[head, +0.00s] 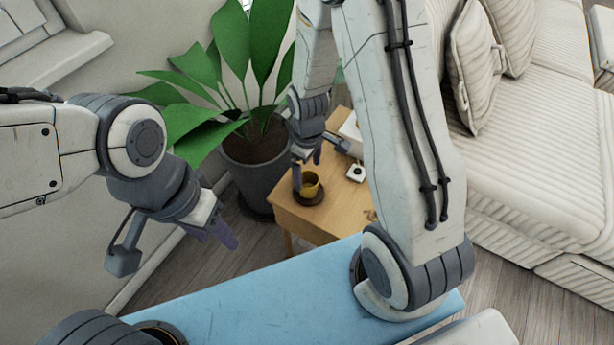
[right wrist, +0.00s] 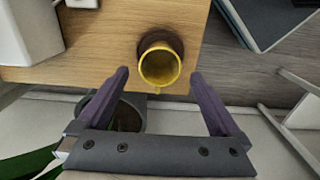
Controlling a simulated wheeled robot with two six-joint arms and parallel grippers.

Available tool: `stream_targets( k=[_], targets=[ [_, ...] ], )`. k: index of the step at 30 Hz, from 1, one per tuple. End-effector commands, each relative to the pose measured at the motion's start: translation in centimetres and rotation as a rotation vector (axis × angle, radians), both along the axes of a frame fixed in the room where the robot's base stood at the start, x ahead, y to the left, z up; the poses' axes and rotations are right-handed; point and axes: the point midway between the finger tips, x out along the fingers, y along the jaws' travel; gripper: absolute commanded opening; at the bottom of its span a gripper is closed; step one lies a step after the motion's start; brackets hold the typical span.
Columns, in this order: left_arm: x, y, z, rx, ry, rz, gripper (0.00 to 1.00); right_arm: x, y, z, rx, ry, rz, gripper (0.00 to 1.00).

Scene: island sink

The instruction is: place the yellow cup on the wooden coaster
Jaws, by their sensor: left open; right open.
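The yellow cup (head: 310,183) stands upright on the dark brown, round wooden coaster (head: 309,198), near the front left corner of the wooden side table (head: 338,221). In the right wrist view the cup (right wrist: 160,66) shows its open mouth, and the coaster (right wrist: 157,37) shows behind it. My right gripper (head: 319,164) is open just above and beside the cup. In the wrist view its fingers (right wrist: 159,78) are spread wide on either side of the cup, apart from it. My left gripper (head: 172,248) is open and empty at the left, away from the table.
A potted plant (head: 253,165) stands close to the left of the table. A white object (head: 350,131) and a small white item (head: 356,173) are on the table. A striped sofa (head: 540,140) is at the right. My right arm hides part of the table.

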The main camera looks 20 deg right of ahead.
Motion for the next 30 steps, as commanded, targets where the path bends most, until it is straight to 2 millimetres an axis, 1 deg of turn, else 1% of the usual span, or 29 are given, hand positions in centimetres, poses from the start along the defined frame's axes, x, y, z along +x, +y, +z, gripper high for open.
stream_targets(
  k=[1, 6, 9, 12, 14, 17, 20, 21, 23, 24, 26, 27, 30],
  targets=[
    [0.0, 0.0, 0.5, 0.0, 0.0, 0.0, 0.5, 0.1, 0.0, 1.5, 0.0, -0.006, 0.0, 1.0],
    [0.0, 0.0, 1.1, 0.0, 0.0, 0.0, 0.5, 0.1, 0.0, 4.6, 0.0, -0.004, 0.001, 1.0],
    [0.0, 0.0, 1.3, 0.0, 0.0, 0.0, 0.5, 0.0, 0.0, 5.8, 0.0, -0.002, 0.001, 1.0],
    [0.0, 0.0, 1.4, 0.0, 0.0, 0.0, 0.5, 0.0, 0.2, 6.5, 0.001, -0.001, 0.001, 1.0],
    [0.0, 0.0, 1.4, 0.0, 0.0, 0.0, 0.5, -0.2, 0.6, 7.1, 0.002, -0.004, 0.003, 1.0],
    [0.0, 0.0, 1.4, 0.0, 0.0, 0.0, 0.5, -1.2, 2.6, 9.0, 0.007, -0.012, 0.004, 1.0],
    [0.0, 0.0, 1.4, 0.0, 0.0, 0.0, 0.5, -3.4, 5.7, 11.9, 0.019, -0.021, 0.003, 1.0],
    [0.0, 0.0, 1.4, 0.0, 0.0, 0.0, 0.5, -4.7, 7.0, 13.1, 0.025, -0.025, 0.002, 1.0],
    [0.0, 0.0, 1.4, 0.0, 0.0, 0.0, 0.5, -6.8, 8.7, 14.8, 0.037, -0.025, -0.001, 1.0],
    [0.0, 0.0, 1.3, 0.0, 0.0, 0.0, 0.5, -8.3, 9.6, 15.8, 0.044, -0.024, -0.004, 1.0],
    [0.0, 0.0, 1.3, 0.0, 0.0, 0.0, 0.5, -10.6, 10.7, 17.1, 0.056, -0.021, -0.007, 1.0],
    [0.0, 0.0, 1.3, 0.0, 0.0, 0.0, 0.5, -12.1, 11.3, 17.8, 0.063, -0.019, -0.008, 1.0],
    [0.0, 0.0, 1.3, 0.0, 0.0, 0.0, 0.5, -15.1, 12.1, 19.2, 0.078, -0.01, -0.013, 1.0]
  ],
)
